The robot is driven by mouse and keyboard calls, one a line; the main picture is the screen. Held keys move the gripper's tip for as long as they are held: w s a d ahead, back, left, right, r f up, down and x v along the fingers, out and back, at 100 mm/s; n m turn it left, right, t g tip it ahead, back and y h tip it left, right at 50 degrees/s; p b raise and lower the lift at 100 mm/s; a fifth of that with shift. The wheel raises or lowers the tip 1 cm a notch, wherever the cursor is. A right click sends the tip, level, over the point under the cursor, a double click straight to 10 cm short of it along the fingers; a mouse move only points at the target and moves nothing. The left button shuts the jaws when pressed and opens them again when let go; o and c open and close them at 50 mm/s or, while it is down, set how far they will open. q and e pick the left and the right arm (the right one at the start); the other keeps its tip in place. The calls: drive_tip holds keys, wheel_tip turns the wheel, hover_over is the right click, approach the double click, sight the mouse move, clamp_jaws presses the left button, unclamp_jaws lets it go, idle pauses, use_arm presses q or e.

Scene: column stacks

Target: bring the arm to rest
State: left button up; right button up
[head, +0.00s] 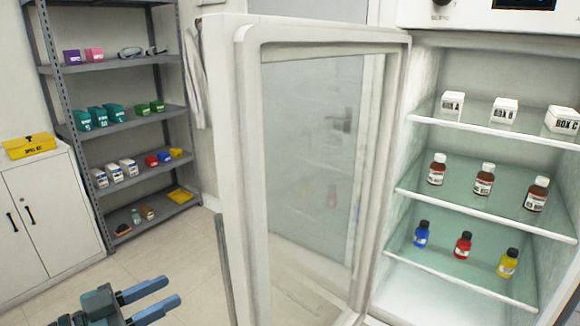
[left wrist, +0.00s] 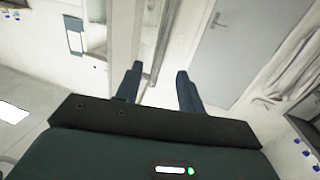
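My left gripper (head: 152,296) is at the lower left of the head view, over the floor and to the left of the open fridge door. Its two blue fingers are apart with nothing between them. In the left wrist view the same gripper (left wrist: 158,85) also shows its fingers spread and empty, with the pale room beyond. My right gripper is not in either view.
The fridge door (head: 235,170) stands open near the gripper. Fridge shelves (head: 480,130) hold white boxes, brown bottles and small coloured bottles. A grey rack (head: 125,65) with boxes and a white cabinet (head: 45,220) with a yellow case (head: 28,146) stand left. The floor (head: 185,255) between is clear.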

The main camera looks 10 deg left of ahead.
use_arm(q)
drive_tip(key=s+d+f+n+g+y, duration=0.1)
drive_tip(key=s+d+f+y, duration=0.2)
drive_tip(key=f, duration=0.5)
drive_tip(key=s+d+f+n+y, duration=0.2)
drive_tip(key=s+d+f+y, duration=0.1)
drive_tip(key=f, duration=0.6)
drive_tip(key=s+d+f+n+g+y, duration=0.1)
drive_tip(key=s+d+f, duration=0.3)
drive_tip(key=f, duration=0.4)
drive_tip(key=shift+s+d+f+n+g+y, duration=0.3)
drive_tip(key=shift+d+f+n+y, duration=0.1)
drive_tip(key=shift+d+n+y, duration=0.4)
